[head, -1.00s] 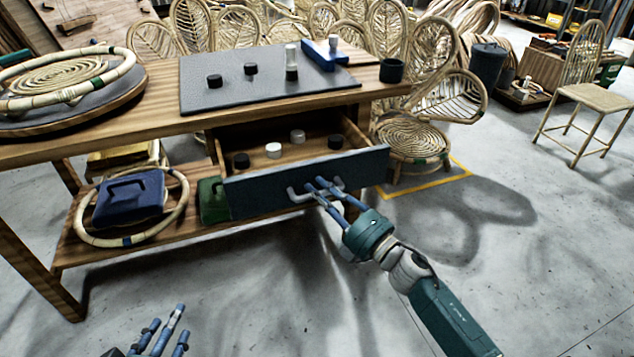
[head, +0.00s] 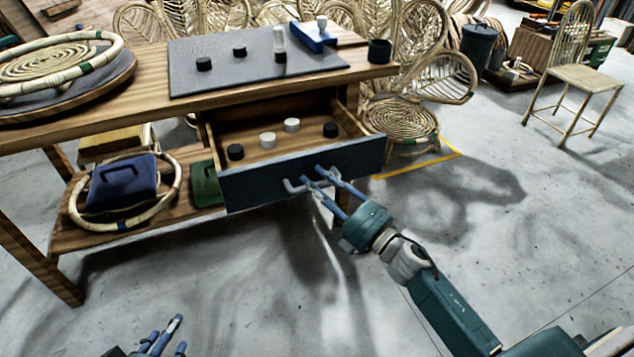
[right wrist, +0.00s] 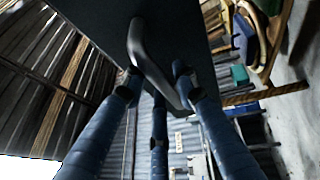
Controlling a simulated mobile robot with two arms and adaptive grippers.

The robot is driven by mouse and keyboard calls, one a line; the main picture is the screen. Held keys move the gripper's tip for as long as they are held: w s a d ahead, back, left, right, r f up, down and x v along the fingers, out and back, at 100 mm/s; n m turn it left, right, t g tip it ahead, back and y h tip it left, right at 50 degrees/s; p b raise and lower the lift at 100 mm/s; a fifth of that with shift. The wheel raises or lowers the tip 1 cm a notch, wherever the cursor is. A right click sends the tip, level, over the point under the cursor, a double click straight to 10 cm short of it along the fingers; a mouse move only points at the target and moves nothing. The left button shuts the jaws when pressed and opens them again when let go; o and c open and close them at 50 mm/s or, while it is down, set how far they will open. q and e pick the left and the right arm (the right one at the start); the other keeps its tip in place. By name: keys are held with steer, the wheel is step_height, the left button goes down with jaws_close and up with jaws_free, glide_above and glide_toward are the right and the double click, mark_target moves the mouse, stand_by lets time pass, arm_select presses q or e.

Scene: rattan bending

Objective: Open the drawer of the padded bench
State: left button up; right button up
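The padded bench (head: 150,92) has a dark-fronted drawer (head: 255,186) that stands well out from its frame, with its inside visible. Several small black and white cylinders lie in the drawer. My right gripper (head: 318,176) is at the grey bar handle (head: 292,186) on the drawer front. In the right wrist view, its blue fingers (right wrist: 155,90) lie on both sides of the handle (right wrist: 150,62) and close around it. My left gripper (head: 166,334) is low at the bottom left, empty, fingers spread, away from the bench.
On the bench top lie a grey pad (head: 215,75) with small cylinders, a blue block (head: 313,37), a dark cup (head: 380,51) and a rattan ring (head: 105,76). A blue case (head: 122,185) sits on the lower shelf. Floor in front is clear.

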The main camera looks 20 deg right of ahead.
steer(key=v, duration=1.2)
steer(key=shift+r+m, duration=0.1)
steer(key=shift+m, duration=0.2)
